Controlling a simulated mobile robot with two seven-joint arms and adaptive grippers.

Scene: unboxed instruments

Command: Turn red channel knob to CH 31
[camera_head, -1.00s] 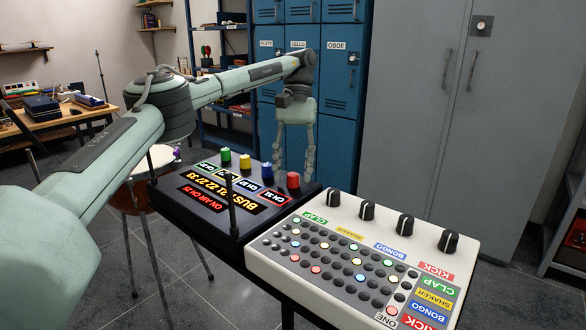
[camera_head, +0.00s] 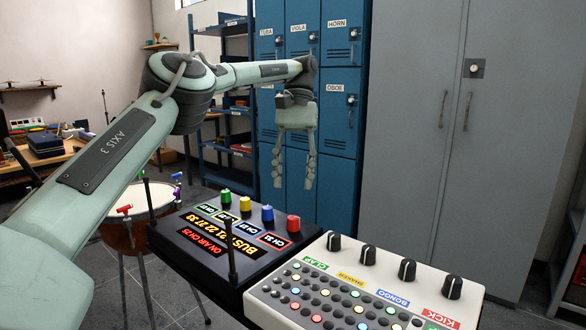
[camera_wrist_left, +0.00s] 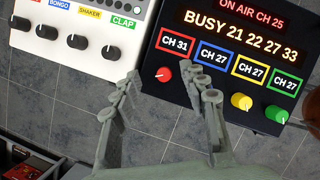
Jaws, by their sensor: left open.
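The red channel knob (camera_head: 293,223) stands at the right end of a row of coloured knobs on the black receiver box (camera_head: 190,262). In the left wrist view the red knob (camera_wrist_left: 163,74) sits between my open fingers, farther off, and the red-framed display (camera_wrist_left: 175,44) above it reads CH 31. The blue, yellow and green displays there each read CH 27. A top line reads ON AIR CH 25 and another BUSY 21 22 27 33. My left gripper (camera_head: 293,180) is open, empty, pointing down beyond the box and clear of the red knob. My right gripper is out of view.
A white drum machine (camera_head: 300,300) with black knobs and coloured buttons adjoins the box on the right. A drum (camera_head: 137,198) stands to the left. Blue lockers (camera_head: 338,130) and a grey cabinet (camera_head: 420,120) stand behind. Open floor lies between box and lockers.

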